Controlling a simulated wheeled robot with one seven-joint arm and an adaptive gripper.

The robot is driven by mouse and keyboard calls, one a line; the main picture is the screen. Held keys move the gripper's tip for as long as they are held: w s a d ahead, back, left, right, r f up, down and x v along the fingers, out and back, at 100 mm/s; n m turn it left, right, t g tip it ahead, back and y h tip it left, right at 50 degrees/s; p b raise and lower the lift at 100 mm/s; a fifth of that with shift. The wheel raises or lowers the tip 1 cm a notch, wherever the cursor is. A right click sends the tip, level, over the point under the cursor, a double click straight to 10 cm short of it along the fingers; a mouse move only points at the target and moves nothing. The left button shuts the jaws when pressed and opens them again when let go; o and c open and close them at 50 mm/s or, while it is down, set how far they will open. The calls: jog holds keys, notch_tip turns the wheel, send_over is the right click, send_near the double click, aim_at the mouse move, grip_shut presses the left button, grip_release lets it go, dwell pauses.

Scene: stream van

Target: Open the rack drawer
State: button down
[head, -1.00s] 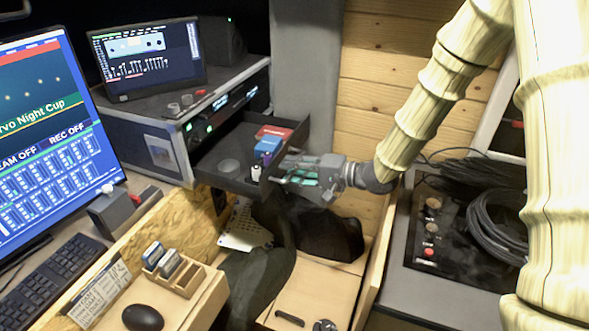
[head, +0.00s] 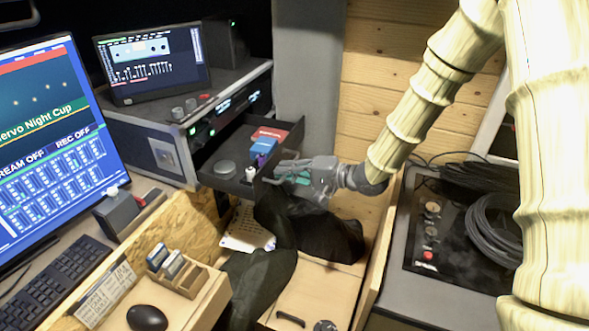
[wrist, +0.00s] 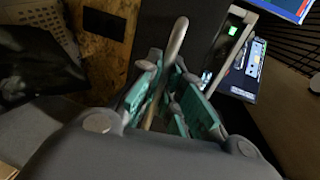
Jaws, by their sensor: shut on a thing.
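The rack drawer (head: 212,172) is a dark open-topped tray standing well out of the rack case (head: 172,140) in the head view. In it lie a red box (head: 270,133), a blue box (head: 263,148), a round grey roll (head: 224,168) and a small white-topped bottle (head: 250,173). My gripper (head: 284,172) is at the drawer's outer right side. In the wrist view its teal-padded fingers (wrist: 170,98) are closed around a pale bar handle (wrist: 177,42).
A monitor (head: 152,62) stands on the rack case. A desk with a keyboard (head: 48,285), mouse (head: 147,318) and wooden card holder (head: 185,277) is at left. A black bag (head: 325,232) lies below my gripper. A cable coil (head: 495,225) lies at right.

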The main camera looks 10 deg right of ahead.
jog(key=c, duration=1.6)
grip_release()
jog(key=v, duration=1.2)
